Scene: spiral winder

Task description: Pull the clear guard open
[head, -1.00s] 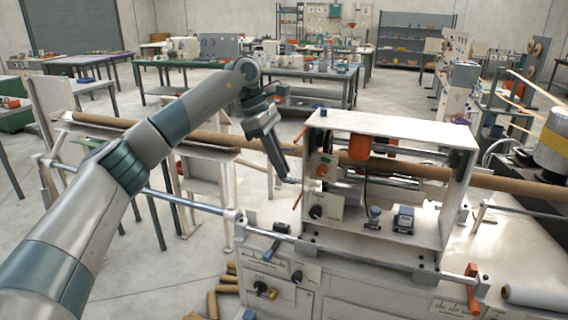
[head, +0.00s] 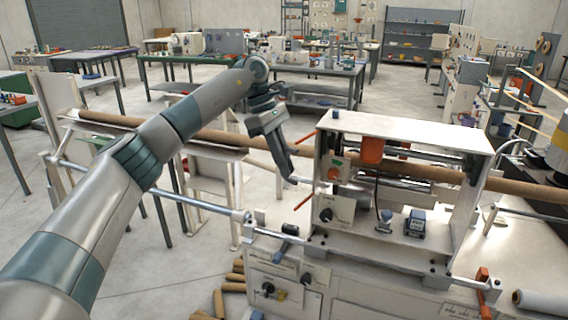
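The winder's white box frame (head: 400,126) stands on the machine bed right of centre, around the long brown tube (head: 440,173). I cannot make out a distinct clear panel of the guard; the front of the frame looks see-through. Two thin orange rods stick out at the frame's left side, an upper one (head: 305,137) and a lower one (head: 304,200). My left gripper (head: 294,181) points down and right between these rods, close to the frame's left side. Its fingers are too small to tell open from shut, or whether they touch anything. My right gripper is not in view.
A control box with a dial (head: 326,214) and a blue-topped device (head: 415,223) sit inside the frame. A steel rail (head: 195,203) runs along the front left. An orange lever (head: 483,279) stands at the right. Loose tubes (head: 233,278) lie on the floor below.

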